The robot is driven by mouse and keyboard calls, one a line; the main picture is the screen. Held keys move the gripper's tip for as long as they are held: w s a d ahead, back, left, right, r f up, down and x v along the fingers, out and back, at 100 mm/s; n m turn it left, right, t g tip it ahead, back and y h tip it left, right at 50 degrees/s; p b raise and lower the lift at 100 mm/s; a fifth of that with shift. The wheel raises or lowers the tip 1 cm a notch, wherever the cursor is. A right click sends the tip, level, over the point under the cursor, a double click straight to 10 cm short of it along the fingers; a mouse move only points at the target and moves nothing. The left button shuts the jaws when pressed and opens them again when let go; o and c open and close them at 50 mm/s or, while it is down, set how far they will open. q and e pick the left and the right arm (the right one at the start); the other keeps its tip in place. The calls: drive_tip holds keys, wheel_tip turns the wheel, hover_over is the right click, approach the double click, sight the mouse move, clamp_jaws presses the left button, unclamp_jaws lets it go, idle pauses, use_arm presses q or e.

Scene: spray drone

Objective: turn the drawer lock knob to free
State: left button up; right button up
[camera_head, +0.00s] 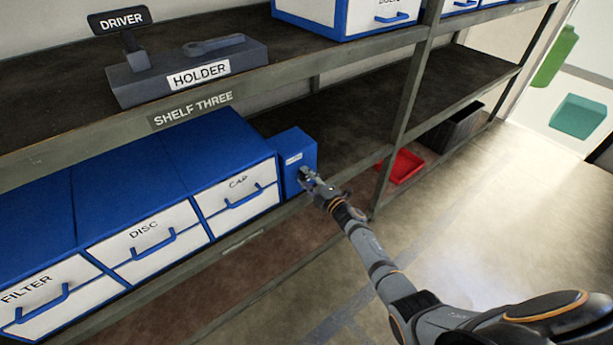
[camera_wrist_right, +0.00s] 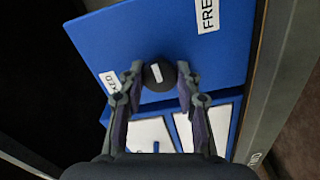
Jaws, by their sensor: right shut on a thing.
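The drawer lock is a blue box (camera_head: 296,148) at the right end of the drawer row on the shelf. Its face also shows in the right wrist view (camera_wrist_right: 150,40), with a FREE label (camera_wrist_right: 208,14) and a partly hidden label ending in "KED" (camera_wrist_right: 110,82). A round black knob (camera_wrist_right: 158,76) with a white mark sits between these labels; the mark is tilted and points at neither label clearly. My right gripper (camera_wrist_right: 158,78) is shut on the knob, one finger on each side. In the head view the right gripper (camera_head: 308,178) covers the knob. My left gripper is not in view.
Blue drawers with white fronts marked CAP (camera_head: 238,200), DISC (camera_head: 150,245) and FILTER (camera_head: 60,300) stand left of the lock box. A holder (camera_head: 190,72) with a driver label is on the shelf above. A red tray (camera_head: 402,166) lies lower right. The shelf post (camera_head: 405,110) stands right of the box.

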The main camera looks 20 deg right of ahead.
drive_tip(key=shift+m, duration=0.3)
drive_tip(key=shift+f, duration=0.1)
drive_tip(key=o, duration=1.2)
drive_tip(key=shift+c, duration=0.2)
drive_tip(key=shift+s, duration=0.1)
drive_tip(key=v, duration=1.2)
